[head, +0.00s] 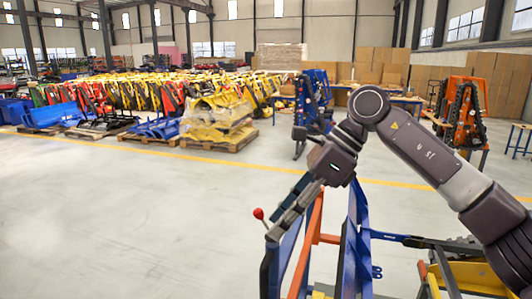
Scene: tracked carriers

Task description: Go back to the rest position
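My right arm comes in from the right and bends down to the left. My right gripper (278,228) points down and left over a blue and orange frame (316,241) in the foreground. Its dark fingertips are close to a lever with a red ball knob (258,213); I cannot tell whether they touch it or the frame. The fingers show edge-on, so their opening is unclear. I see nothing clearly held. My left gripper is not in view.
A yellow and blue machine part (470,275) stands at the lower right. A blue tracked carrier (312,105) and an orange one (462,112) stand farther back. Pallets with yellow parts (218,122) are at the left. The grey floor (110,220) at left is clear.

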